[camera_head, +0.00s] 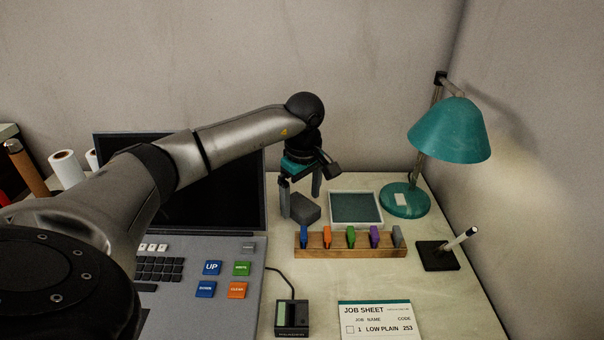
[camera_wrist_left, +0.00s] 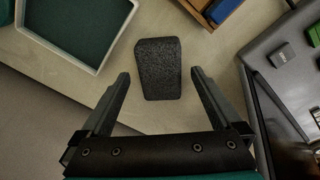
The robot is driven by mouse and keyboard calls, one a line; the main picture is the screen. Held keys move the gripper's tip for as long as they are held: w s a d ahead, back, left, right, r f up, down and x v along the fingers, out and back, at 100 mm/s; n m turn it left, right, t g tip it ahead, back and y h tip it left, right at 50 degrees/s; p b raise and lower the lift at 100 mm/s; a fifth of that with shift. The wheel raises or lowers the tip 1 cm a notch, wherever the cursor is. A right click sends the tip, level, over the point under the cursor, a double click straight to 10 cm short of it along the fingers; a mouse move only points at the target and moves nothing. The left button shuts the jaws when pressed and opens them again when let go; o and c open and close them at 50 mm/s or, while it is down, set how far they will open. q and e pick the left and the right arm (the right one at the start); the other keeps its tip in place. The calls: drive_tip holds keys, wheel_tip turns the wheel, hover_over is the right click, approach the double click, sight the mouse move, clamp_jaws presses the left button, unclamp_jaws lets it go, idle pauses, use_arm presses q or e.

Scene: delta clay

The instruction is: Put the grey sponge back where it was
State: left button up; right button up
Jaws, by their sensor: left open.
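The grey sponge (camera_head: 306,210) is a dark, speckled block that appears to lie on the table, just left of the shallow tray (camera_head: 332,221) with a green inside. In the left wrist view the sponge (camera_wrist_left: 158,68) shows between and just beyond my fingertips, with a gap on both sides. My left gripper (camera_head: 300,201) points down over the sponge and is open. It also shows in the left wrist view (camera_wrist_left: 161,74), with nothing held. The tray's pale rim (camera_wrist_left: 105,60) is at upper left there. My right gripper is not seen.
A wooden rack (camera_head: 348,252) with several coloured markers stands in front of the sponge. A console with a dark screen (camera_head: 210,200) is at left. A teal lamp (camera_head: 450,135), a pen on a black base (camera_head: 437,256) and a job sheet (camera_head: 377,318) are at right.

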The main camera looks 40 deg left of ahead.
sight(302, 207)
use_arm(q)
wheel_tip(302, 207, up, 11)
drive_tip(key=d+p, duration=0.1)
drive_tip(key=p, duration=0.3)
drive_tip(key=shift+s+r, duration=0.2)
drive_tip(key=shift+s, duration=0.15)
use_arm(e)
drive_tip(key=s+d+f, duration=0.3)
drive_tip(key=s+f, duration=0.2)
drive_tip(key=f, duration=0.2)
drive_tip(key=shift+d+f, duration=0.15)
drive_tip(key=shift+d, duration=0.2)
